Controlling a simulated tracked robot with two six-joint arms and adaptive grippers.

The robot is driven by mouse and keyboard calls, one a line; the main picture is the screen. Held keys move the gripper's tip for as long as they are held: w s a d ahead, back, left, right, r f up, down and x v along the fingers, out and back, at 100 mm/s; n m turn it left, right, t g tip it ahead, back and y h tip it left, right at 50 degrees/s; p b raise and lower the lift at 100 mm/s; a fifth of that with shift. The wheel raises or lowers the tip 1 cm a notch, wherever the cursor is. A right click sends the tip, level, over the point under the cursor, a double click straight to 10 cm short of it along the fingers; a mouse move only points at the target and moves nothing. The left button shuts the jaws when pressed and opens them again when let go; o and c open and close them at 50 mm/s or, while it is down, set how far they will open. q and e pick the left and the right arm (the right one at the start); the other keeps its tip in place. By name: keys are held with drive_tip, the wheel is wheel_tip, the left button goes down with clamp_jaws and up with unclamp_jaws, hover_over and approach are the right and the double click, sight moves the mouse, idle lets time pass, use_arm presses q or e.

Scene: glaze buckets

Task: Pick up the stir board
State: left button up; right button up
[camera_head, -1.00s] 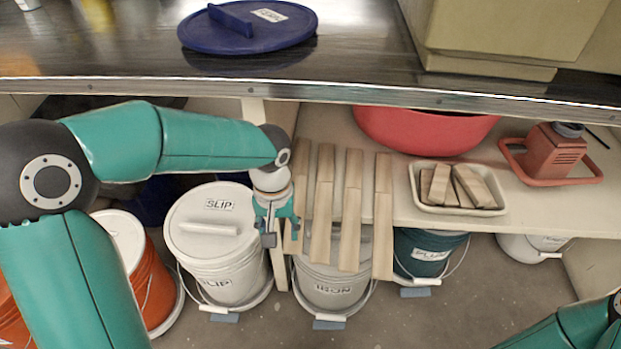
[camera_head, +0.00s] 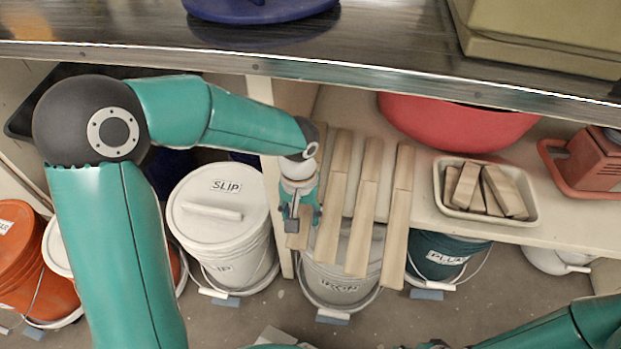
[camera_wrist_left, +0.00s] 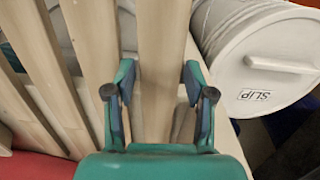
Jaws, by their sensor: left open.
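Several pale wooden stir boards (camera_head: 365,215) lie side by side on the shelf, their near ends sticking out over its front edge. My left gripper (camera_head: 304,217) is at the leftmost board (camera_head: 298,241) and hides part of it. In the left wrist view, my left gripper (camera_wrist_left: 160,85) is open, with one finger on each side of a board (camera_wrist_left: 162,45). Gaps show between the board and both fingers. My right arm (camera_head: 560,332) enters at the lower right; I cannot make out its gripper.
A lidded white SLIP bucket (camera_head: 222,235) stands left of the boards; an IRON bucket (camera_head: 345,285) is below them. A cream tray of wood blocks (camera_head: 530,215) and a red basin (camera_head: 455,125) sit to the right. The metal counter edge (camera_head: 330,80) overhangs the shelf.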

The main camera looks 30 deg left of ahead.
use_arm(q)
drive_tip(key=shift+f, duration=0.55)
drive_tip(key=shift+c, duration=0.3)
drive_tip(key=shift+r, duration=0.1)
clamp_jaws()
